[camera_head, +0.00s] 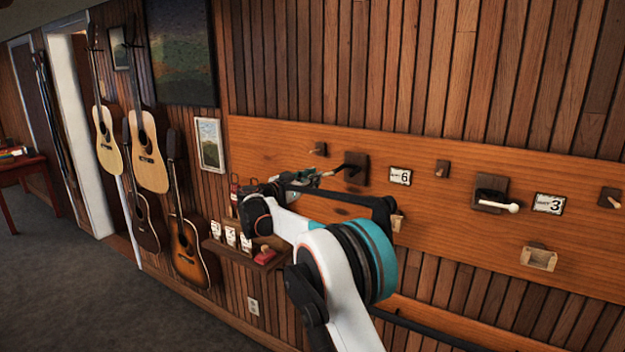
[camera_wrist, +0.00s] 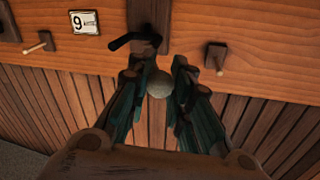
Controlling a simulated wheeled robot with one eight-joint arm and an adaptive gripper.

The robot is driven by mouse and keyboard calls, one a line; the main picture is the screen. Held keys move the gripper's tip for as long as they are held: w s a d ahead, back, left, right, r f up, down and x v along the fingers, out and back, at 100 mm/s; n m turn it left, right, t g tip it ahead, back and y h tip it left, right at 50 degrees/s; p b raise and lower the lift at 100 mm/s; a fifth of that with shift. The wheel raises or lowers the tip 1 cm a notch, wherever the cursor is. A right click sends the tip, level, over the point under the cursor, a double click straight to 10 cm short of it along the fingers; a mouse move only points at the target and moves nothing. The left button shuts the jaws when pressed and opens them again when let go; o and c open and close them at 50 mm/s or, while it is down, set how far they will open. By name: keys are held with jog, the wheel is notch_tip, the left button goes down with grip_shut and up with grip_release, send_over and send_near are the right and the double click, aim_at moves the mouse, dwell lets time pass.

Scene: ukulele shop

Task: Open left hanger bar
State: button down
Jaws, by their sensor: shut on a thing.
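The left hanger has a dark wooden block (camera_head: 357,174) on the orange wall board, left of the card marked 6. In the wrist view its block (camera_wrist: 153,15) is at the top, with a black arm (camera_wrist: 124,42) sticking out to the left. A pale round knob (camera_wrist: 159,84) shows below the block, between my fingers. It looks like the tip of the hanger bar; the rest of the bar is mostly hidden. My gripper (camera_head: 318,176) is at the left hanger, and its green fingers (camera_wrist: 159,92) are shut on the knob from both sides.
A second hanger (camera_head: 491,188) with a pale-tipped bar is on the right, beside a card marked 3 (camera_head: 549,204). Wooden pegs (camera_head: 442,168) stick out of the board. A small shelf (camera_head: 246,251) with cards is below left. Guitars (camera_head: 150,150) hang further left.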

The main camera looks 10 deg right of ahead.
jog(key=shift+a+r, duration=0.25)
jog(key=c, duration=1.3)
grip_release()
jog(key=shift+w+f, duration=0.15)
jog(key=shift+w, duration=0.1)
jog(key=shift+s, duration=0.25)
jog(key=shift+w, duration=0.1)
jog(key=v, duration=1.2)
